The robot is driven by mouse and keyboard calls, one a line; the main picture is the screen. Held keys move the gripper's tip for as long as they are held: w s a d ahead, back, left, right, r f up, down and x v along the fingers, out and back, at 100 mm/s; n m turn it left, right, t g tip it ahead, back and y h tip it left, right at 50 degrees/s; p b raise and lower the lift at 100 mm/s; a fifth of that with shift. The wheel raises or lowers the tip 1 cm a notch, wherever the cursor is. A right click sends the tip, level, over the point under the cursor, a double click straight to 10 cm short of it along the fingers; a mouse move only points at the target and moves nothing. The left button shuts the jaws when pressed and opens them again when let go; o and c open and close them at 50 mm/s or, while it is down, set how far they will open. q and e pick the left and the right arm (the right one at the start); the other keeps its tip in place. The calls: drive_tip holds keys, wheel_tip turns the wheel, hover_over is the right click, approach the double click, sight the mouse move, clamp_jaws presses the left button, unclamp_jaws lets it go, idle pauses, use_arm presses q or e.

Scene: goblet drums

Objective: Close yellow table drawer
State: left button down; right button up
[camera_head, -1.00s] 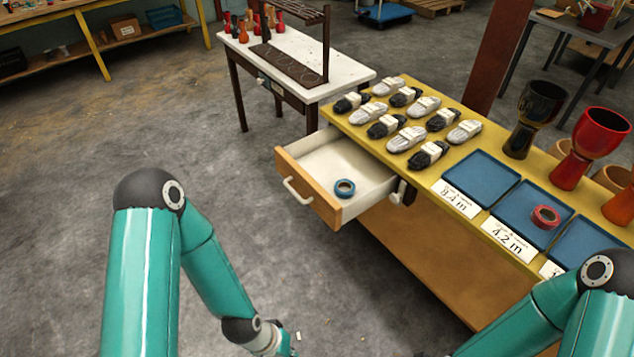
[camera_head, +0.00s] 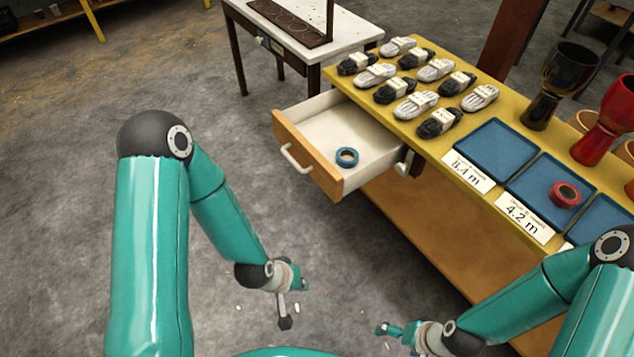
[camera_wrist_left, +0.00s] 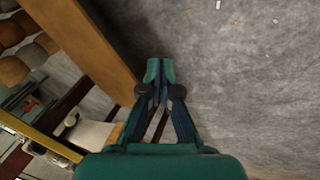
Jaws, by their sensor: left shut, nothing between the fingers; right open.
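The yellow table (camera_head: 408,128) has its drawer (camera_head: 312,162) pulled out to the left, with an orange-brown front and a pale handle (camera_head: 296,160). A blue tape roll (camera_head: 347,157) lies inside the drawer. My left gripper (camera_head: 300,286) is low in front of the drawer, apart from it. In the left wrist view its fingers (camera_wrist_left: 160,70) are shut together with nothing between them. My right gripper (camera_head: 384,329) is lower right, small in view, open and away from the drawer.
On the yellow tabletop are several black and white bundles (camera_head: 414,104), blue trays (camera_head: 494,152), a red tape roll (camera_head: 565,195) and goblet drums (camera_head: 553,90). A white table (camera_head: 345,27) stands behind the drawer. A wooden panel (camera_wrist_left: 90,45) is close left of the left fingers. Floor left of the drawer is clear.

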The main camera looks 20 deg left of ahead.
sight(319, 164)
use_arm(q)
drive_tip(key=w+a+f+n+t+y+b, duration=0.1)
drive_tip(key=w+f+n+t+b, duration=0.25)
drive_tip(key=w+b, duration=0.35)
drive_tip(key=w+a+r+n+t+y+b, duration=0.5)
drive_tip(key=w+r+n+t+b, duration=0.55)
drive_tip(key=b, duration=0.85)
drive_tip(key=shift+n+t, duration=0.3)
drive_tip(key=shift+n, duration=0.3)
drive_tip(key=w, duration=0.3)
drive_tip(key=w+d, duration=0.1)
drive_tip(key=w, duration=0.6)
drive_tip(key=shift+w+d+b, duration=0.15)
drive_tip(key=shift+w+b, duration=0.1)
drive_tip(key=shift+b, duration=0.15)
drive_tip(key=shift+w+d, duration=0.2)
drive_tip(key=shift+w, duration=0.15)
use_arm(e)
wheel_tip(319, 164, down, 30)
drive_tip(key=shift+r, duration=0.25)
use_arm(q)
drive_tip(key=shift+w, duration=0.1)
use_arm(e)
drive_tip(key=shift+f, duration=0.1)
